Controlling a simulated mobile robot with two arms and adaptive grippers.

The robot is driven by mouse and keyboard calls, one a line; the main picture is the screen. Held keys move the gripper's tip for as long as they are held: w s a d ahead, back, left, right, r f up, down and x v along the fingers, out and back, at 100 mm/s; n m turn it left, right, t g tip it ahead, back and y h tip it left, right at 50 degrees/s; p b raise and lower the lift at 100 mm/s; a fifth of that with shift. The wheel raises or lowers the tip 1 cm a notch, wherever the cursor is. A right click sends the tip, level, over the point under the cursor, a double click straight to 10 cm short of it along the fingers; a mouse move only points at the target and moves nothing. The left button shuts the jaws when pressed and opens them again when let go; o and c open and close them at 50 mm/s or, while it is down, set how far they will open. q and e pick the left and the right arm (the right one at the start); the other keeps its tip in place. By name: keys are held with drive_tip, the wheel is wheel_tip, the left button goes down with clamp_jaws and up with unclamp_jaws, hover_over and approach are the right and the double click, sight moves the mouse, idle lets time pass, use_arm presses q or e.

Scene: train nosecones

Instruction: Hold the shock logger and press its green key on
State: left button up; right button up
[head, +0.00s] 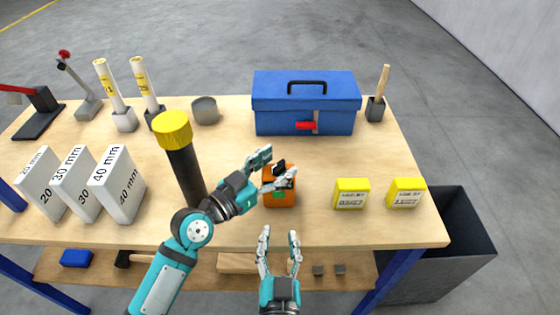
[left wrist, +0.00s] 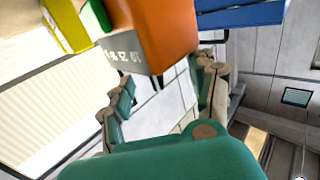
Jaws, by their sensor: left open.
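The orange shock logger (head: 283,200) stands on the workbench near its front edge. Its green key (head: 279,195) shows on the front face, and a black part sits on top. My left gripper (head: 274,167) is open at the logger's upper left, its fingers near the top. In the left wrist view the logger (left wrist: 165,30) fills the upper middle, just beyond the spread fingers (left wrist: 166,88); I cannot tell whether they touch it. My right gripper (head: 280,238) is open and empty, at the bench's front edge below the logger.
Two yellow boxes (head: 351,194) (head: 406,193) stand to the right. A blue toolbox (head: 305,104) stands behind. A black post with a yellow cap (head: 172,130) and white thickness blocks (head: 117,184) are left. A dark bin (head: 447,240) stands right of the bench.

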use_arm(q)
drive_tip(key=shift+w+d, duration=0.5)
drive_tip(key=shift+d, duration=0.05)
drive_tip(key=shift+c, duration=0.4)
clamp_jaws()
use_arm(e)
clamp_jaws()
idle(1.2)
